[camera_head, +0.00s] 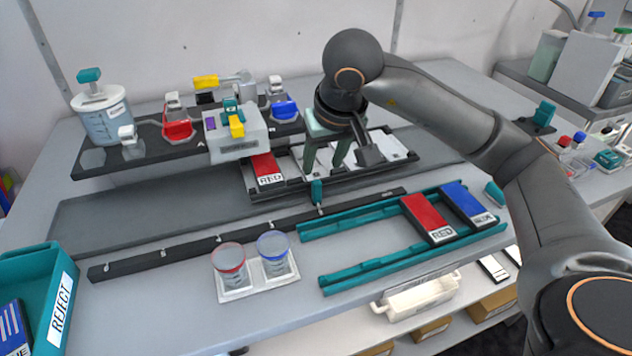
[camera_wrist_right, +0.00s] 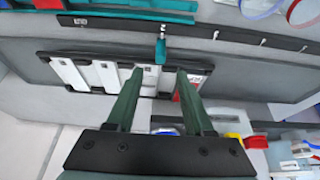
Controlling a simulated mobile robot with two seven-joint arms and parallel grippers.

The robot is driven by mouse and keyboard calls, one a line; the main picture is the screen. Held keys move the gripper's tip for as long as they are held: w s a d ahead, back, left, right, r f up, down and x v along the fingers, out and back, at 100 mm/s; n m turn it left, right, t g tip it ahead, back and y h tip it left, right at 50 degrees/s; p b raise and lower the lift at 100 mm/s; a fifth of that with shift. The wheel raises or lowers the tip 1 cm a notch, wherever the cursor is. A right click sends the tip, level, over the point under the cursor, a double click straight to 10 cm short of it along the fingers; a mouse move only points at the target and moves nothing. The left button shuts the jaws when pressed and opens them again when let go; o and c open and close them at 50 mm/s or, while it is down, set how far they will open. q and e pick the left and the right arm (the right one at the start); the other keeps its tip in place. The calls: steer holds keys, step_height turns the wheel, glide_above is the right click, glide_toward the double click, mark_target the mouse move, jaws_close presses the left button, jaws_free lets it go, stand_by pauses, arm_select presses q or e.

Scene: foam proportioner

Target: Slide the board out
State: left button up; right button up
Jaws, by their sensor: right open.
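The board (camera_head: 350,180) is a dark, low-edged tray in the middle of the bench with pale slots. A red block marked RED (camera_head: 267,168) sits in its left end. A small teal tab (camera_head: 317,191) stands at its front edge. In the right wrist view the board (camera_wrist_right: 205,68) spans the middle, and the tab (camera_wrist_right: 160,50) appears between the finger lines. My right gripper (camera_head: 323,168) is over the board, pointing down, open and empty. It shows in the wrist view too (camera_wrist_right: 158,80); contact with the tab cannot be told. My left gripper is not visible.
A black rail (camera_head: 240,231) runs in front of the board. Teal rails (camera_head: 400,262) with red and blue blocks lie front right. Two cups (camera_head: 252,262) stand at front. The dispenser station (camera_head: 235,135) is behind left; a teal REJECT bin (camera_head: 28,262) is at left.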

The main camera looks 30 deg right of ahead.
mark_target(317, 181)
steer(key=x, duration=0.8)
steer(key=shift+w+f, duration=0.1)
steer(key=shift+f, duration=0.1)
jaws_close()
stand_by(1.1)
